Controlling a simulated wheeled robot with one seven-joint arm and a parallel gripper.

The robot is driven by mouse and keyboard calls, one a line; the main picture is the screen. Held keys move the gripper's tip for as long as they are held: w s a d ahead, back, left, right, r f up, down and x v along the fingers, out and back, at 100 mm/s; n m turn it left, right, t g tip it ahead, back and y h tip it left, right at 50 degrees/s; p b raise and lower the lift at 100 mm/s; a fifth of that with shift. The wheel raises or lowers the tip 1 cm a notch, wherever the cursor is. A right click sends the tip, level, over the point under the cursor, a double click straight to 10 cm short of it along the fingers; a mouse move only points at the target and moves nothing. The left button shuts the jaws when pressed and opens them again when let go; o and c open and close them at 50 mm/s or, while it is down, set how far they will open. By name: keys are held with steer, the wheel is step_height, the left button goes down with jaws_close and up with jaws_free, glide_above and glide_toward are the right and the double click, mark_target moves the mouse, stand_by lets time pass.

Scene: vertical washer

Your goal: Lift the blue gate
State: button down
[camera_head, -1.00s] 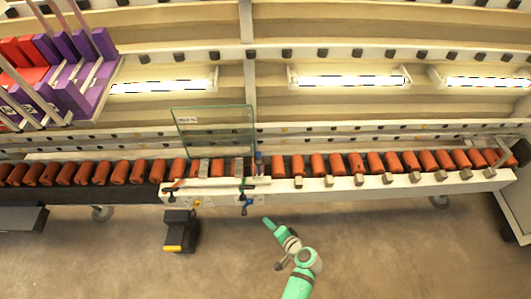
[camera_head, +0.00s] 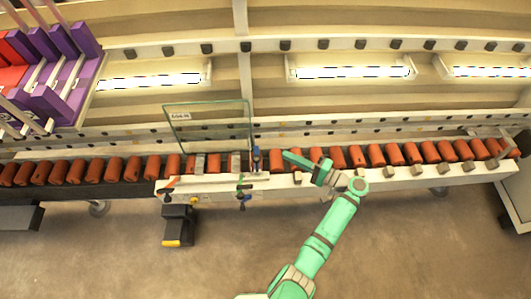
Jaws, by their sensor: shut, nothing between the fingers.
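A small blue upright part (camera_head: 256,158), which looks like the blue gate, stands at the right edge of the clear glass panel (camera_head: 212,130), beside the roller conveyor. My gripper (camera_head: 286,155) is at the end of my green arm, over the rollers and just right of the blue part. It points left toward it, with a small gap in the picture. Its fingers are together and hold nothing. Depth between the gripper and the blue part is hard to judge from this one view.
Orange-red rollers (camera_head: 339,157) run along the conveyor. Green and blue levers (camera_head: 242,194) are on its front. A black pedal with a yellow edge (camera_head: 177,227) is on the floor. A purple and red rack (camera_head: 60,85) stands upper left.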

steer(key=shift+a, duration=0.1)
steer(key=w+a, duration=0.1)
steer(key=a, duration=0.8)
steer(key=shift+w, duration=0.3)
steer(key=shift+f, duration=0.1)
steer(key=shift+a, duration=0.2)
